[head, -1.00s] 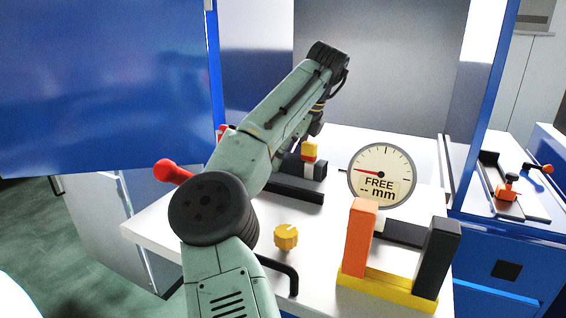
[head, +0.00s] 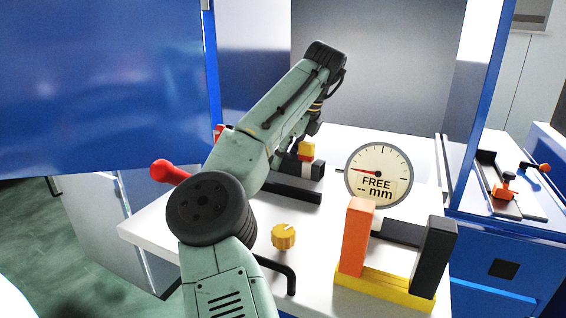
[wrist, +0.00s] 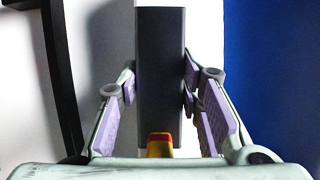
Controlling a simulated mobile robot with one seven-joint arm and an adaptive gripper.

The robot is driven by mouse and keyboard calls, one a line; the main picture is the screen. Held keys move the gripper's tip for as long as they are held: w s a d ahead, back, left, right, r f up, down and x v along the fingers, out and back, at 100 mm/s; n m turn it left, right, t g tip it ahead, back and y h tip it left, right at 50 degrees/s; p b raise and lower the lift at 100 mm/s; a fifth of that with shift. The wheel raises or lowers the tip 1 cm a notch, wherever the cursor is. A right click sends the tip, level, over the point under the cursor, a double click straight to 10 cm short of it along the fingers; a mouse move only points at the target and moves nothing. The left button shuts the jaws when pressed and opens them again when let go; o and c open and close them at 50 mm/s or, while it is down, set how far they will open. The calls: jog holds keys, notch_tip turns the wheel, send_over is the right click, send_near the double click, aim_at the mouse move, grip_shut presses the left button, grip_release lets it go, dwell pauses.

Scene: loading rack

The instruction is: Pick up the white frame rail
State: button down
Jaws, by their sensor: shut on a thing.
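I cannot tell whether this bar is the white frame rail; no plainly white rail stands out. A yellow and red piece (wrist: 159,144) shows at its near end. In the head view my arm hides most of my gripper. A yellow block (head: 306,149) sits above red and pale pieces, over a dark block (head: 291,189) on the white table.
A round dial gauge (head: 378,172) reads "FREE -- mm". In front stands a yellow base (head: 384,291) with an orange post (head: 357,237) and a dark post (head: 433,257). A yellow knob (head: 284,237) is on the table front. A blue panel (head: 100,85) stands left.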

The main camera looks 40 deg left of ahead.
jog(key=shift+r, duration=0.1)
dwell(0.4)
jog(key=shift+r, duration=0.4)
notch_tip(320, 180, up, 3)
jog(key=shift+r, duration=0.1)
jog(key=w+d, duration=0.1)
jog(key=d, duration=0.4)
jog(key=w+d, duration=0.1)
jog(key=d, duration=0.5)
jog(key=w+d, duration=0.1)
jog(key=d, duration=0.4)
jog(key=shift+d+b, duration=0.15)
jog(key=shift+b, duration=0.15)
jog(key=shift+w+d+f, duration=0.1)
jog(key=shift+d+f, duration=0.2)
jog(key=shift+d, duration=0.4)
